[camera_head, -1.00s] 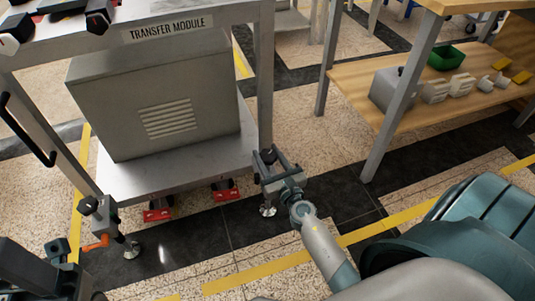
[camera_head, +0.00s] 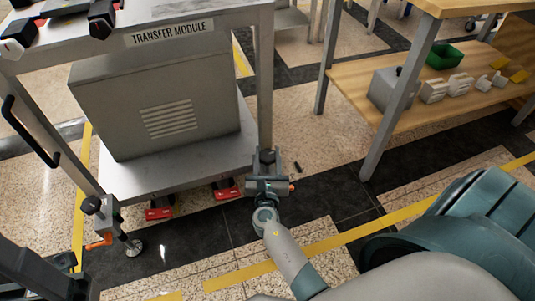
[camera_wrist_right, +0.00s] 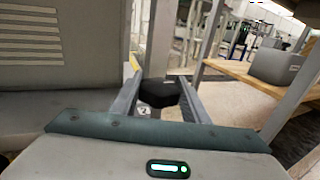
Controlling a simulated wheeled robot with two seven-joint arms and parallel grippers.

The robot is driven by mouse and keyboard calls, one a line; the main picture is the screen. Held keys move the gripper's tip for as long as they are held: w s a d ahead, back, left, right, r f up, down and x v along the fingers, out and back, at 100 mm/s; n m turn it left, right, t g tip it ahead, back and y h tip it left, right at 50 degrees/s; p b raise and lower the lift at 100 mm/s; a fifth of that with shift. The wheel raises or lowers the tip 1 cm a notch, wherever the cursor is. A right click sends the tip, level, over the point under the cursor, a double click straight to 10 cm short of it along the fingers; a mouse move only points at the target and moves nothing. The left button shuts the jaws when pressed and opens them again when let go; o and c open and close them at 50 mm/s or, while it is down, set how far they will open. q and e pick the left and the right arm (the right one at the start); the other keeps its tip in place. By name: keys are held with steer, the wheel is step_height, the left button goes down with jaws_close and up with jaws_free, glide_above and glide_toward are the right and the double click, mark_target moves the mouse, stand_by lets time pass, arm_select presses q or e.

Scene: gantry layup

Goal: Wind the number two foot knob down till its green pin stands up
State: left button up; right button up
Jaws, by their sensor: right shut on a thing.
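The number two foot knob is a black knob (camera_wrist_right: 158,93) at the foot of the transfer module's right front leg. A small "2" label (camera_wrist_right: 145,111) shows beside it in the right wrist view. My right gripper (camera_wrist_right: 160,98) is shut on this knob, one finger on each side. In the head view my right gripper (camera_head: 267,168) covers most of this foot, and an orange tip (camera_head: 291,187) shows at its right. I see no green pin standing up; the knob and fingers may hide it. Dark parts of mine are at the lower left, and my left gripper's jaws are unclear.
Red brackets (camera_head: 226,190) are under the shelf. A wooden bench (camera_head: 350,85) stands right; floor between is open.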

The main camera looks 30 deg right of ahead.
steer(key=shift+m+g+h, duration=0.6)
steer(key=shift+h, duration=0.2)
steer(key=o, duration=1)
steer(key=shift+o, duration=0.2)
